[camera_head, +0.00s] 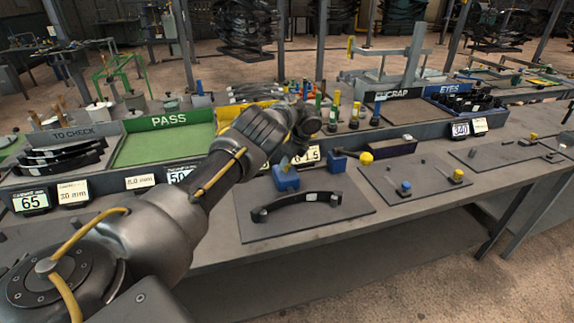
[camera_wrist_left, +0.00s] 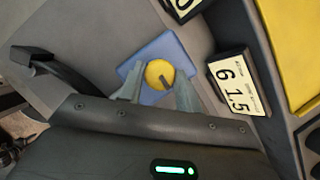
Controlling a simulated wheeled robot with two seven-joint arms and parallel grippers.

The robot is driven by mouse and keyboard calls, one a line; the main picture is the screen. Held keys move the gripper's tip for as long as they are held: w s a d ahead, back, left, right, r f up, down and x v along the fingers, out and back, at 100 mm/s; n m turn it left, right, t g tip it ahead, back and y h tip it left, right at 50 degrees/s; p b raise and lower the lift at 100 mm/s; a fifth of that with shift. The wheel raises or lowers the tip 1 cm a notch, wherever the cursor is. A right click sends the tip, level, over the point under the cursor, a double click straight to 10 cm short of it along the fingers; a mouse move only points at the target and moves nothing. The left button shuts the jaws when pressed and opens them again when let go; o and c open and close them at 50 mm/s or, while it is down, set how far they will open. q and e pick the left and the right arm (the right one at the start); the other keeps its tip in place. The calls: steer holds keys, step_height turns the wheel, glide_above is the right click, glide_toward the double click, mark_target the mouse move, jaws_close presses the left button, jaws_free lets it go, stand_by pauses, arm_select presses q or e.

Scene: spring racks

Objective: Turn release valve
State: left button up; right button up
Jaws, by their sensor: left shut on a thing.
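A round yellow knob (camera_wrist_left: 158,73) with a dark slot mark sits on a blue block (camera_wrist_left: 172,48) in the left wrist view; it appears to be the release valve. My left gripper (camera_wrist_left: 160,80) has one grey finger on each side of the knob and is shut on it. In the head view the blue block (camera_head: 285,180) stands on a dark plate on the bench, with my left gripper (camera_head: 292,161) reaching down to it from above. The knob is mostly hidden there by the gripper. My right gripper is not in view.
A black curved spring leaf (camera_head: 297,203) lies on the dark plate (camera_head: 345,213) in front of the block. Number signs and a green PASS tray (camera_head: 163,121) line the bench's back.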

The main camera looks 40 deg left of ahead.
arm_select(q)
steer(key=shift+n, duration=0.3)
steer(key=o, duration=1)
steer(key=shift+c, duration=0.2)
steer(key=b+v, duration=0.1)
steer(key=v, duration=0.9)
steer(key=shift+w+r, duration=0.2)
steer(key=shift+r, duration=0.2)
steer(key=shift+d, duration=0.1)
